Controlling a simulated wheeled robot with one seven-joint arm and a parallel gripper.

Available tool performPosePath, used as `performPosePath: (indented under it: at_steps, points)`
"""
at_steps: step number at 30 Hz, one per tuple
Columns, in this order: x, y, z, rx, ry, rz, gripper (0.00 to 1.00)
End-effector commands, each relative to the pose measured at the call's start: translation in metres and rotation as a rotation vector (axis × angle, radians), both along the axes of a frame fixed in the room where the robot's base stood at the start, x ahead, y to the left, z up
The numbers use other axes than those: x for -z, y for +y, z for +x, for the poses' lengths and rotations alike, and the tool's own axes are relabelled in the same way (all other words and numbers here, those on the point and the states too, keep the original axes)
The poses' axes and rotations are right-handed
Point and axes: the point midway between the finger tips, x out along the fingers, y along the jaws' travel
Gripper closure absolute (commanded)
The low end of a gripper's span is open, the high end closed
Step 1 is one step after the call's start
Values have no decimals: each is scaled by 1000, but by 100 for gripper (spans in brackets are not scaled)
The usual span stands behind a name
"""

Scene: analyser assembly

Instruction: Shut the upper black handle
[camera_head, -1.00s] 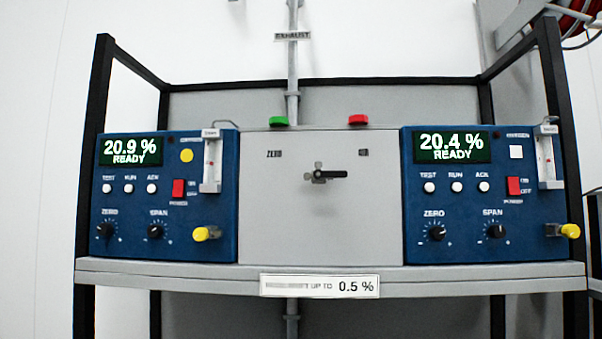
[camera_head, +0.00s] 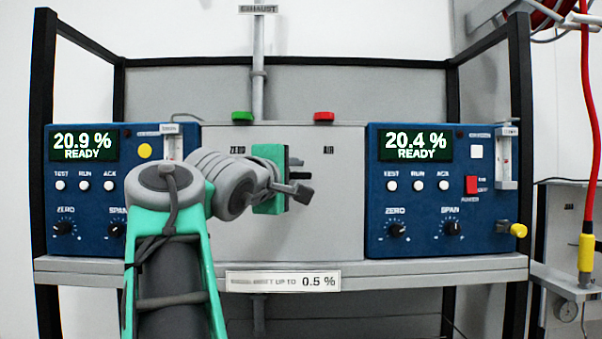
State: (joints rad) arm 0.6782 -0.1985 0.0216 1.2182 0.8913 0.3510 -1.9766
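A single black handle (camera_head: 300,175) sits on the grey centre panel between the two blue analysers. It is mostly hidden behind my gripper (camera_head: 296,184), with only a short dark part showing. My gripper is in front of the panel at the handle, with its green and grey body just left of it. One dark grey finger shows below the handle's visible part. I cannot tell whether the fingers touch the handle or how far apart they are.
The left analyser (camera_head: 85,195) is partly covered by my arm. The right analyser (camera_head: 425,235) is clear. Green (camera_head: 242,116) and red (camera_head: 323,116) knobs stand atop the panel. A red hose (camera_head: 588,130) hangs at the far right.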

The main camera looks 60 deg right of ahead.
Motion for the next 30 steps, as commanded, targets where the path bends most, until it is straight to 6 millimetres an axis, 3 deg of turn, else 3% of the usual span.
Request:
performPosePath:
  at_steps: [6,16,30]
  points:
    - [-2,-38,2,2,0,1,64]
    - [0,-45,5,-4,-2,1,64]
    - [0,-44,5,-5,-2,1,100]
